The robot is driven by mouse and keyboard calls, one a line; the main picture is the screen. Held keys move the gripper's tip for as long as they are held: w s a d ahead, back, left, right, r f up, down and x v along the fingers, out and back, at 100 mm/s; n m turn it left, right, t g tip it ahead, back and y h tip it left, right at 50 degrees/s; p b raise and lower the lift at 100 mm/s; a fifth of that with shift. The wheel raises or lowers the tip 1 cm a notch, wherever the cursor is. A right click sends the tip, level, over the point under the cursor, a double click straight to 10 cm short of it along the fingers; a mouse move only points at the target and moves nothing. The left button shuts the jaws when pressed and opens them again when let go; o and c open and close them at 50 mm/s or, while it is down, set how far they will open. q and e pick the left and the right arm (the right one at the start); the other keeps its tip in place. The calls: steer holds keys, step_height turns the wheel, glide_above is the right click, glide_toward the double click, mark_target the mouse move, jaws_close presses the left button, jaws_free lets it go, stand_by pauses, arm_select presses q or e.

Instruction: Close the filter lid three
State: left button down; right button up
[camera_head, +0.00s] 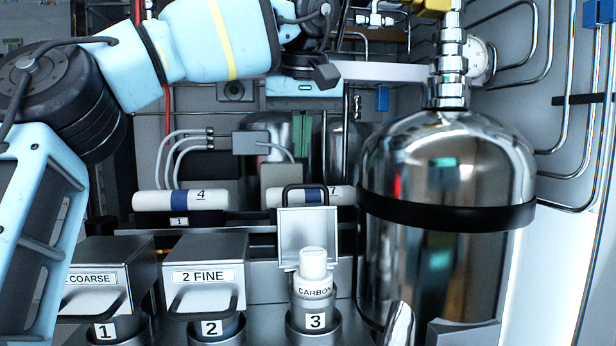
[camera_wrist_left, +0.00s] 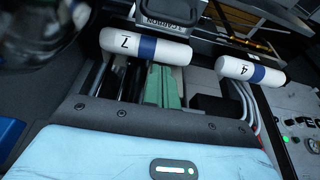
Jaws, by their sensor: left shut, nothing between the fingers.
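Filter lid three (camera_head: 308,229) stands open, roughly upright, behind the housing marked 3 (camera_head: 316,321), with its dark handle at the top. A carbon cartridge (camera_head: 314,287) with a white cap sits in that housing. In the left wrist view, a grey panel with an upside-down CARBON label (camera_wrist_left: 165,20) shows at the top edge and appears to be the lid's outer face. My left gripper (camera_head: 326,76) is shut and empty, high above and behind the lid, apart from it. Its fingers are not clear in the wrist view. My right gripper is not in view.
Lids 1 COARSE (camera_head: 92,277) and 2 FINE (camera_head: 203,275) are down, left of three. A large shiny tank (camera_head: 448,275) stands close on the right. White cylinders marked 4 (camera_head: 180,200) and 7 (camera_head: 341,195) lie behind. A white shelf (camera_head: 385,71) is near my gripper.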

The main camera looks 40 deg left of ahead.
mark_target(303, 205)
arm_select(q)
steer(key=x, duration=0.5)
steer(key=shift+s+d, duration=0.1)
steer(key=shift+d, duration=0.05)
steer(key=shift+s+d+r+p, duration=0.25)
steer(key=shift+s+d+p, duration=0.05)
steer(key=shift+s+d, duration=0.8)
steer(key=shift+d, duration=0.25)
steer(key=shift+d+f, duration=0.1)
steer(key=shift+f, duration=0.05)
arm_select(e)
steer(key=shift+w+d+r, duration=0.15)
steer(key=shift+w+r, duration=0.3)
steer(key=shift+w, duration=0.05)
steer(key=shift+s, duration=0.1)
arm_select(q)
steer(key=shift+s, duration=0.1)
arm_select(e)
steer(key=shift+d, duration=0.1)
